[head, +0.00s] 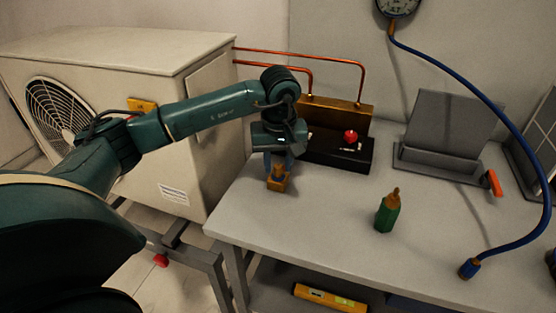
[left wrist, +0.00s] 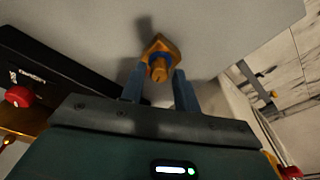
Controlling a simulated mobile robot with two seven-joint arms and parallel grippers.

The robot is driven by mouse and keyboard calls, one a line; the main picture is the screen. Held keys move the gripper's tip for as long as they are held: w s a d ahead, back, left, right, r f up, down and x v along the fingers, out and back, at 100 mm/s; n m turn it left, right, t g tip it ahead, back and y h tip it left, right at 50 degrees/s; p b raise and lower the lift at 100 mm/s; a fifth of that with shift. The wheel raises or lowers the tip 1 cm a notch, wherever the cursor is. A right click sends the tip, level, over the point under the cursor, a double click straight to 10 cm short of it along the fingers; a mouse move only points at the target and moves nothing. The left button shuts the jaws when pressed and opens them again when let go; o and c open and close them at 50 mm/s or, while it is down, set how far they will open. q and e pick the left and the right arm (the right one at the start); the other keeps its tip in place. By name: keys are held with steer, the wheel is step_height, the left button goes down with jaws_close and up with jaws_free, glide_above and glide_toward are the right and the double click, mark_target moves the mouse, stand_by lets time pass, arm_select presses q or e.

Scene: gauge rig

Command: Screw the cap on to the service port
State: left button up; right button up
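My left gripper (head: 276,170) points down over the near-left part of the bench. A small brass-orange piece (head: 279,184) sits on the bench top just under its fingertips. In the left wrist view it appears as a brass piece (left wrist: 158,44) with a blue ring and a short stem, between my two blue fingers. The fingers stand on either side, apart from each other. I cannot tell if they touch it, nor if this piece is the cap or the service port. My right gripper is not in view.
A black block with a red knob (head: 350,137) and a brass plate (head: 337,114) stand behind my gripper. A blue hose (head: 503,99) hangs from a gauge (head: 398,4).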

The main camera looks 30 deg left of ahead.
arm_select(q)
steer(key=n, duration=0.4)
steer(key=shift+r+n+g+p, duration=0.1)
steer(key=shift+n+g+p, duration=0.3)
steer(key=shift+n, duration=0.7)
steer(key=n+p, duration=0.1)
steer(key=n, duration=0.6)
steer(key=shift+g+p, duration=0.3)
jaws_close()
steer(key=m, duration=0.1)
steer(key=m+b, duration=0.1)
steer(key=m, duration=0.1)
steer(key=shift+f, duration=0.25)
steer(key=shift+m+b, duration=0.3)
steer(key=shift+m, duration=0.8)
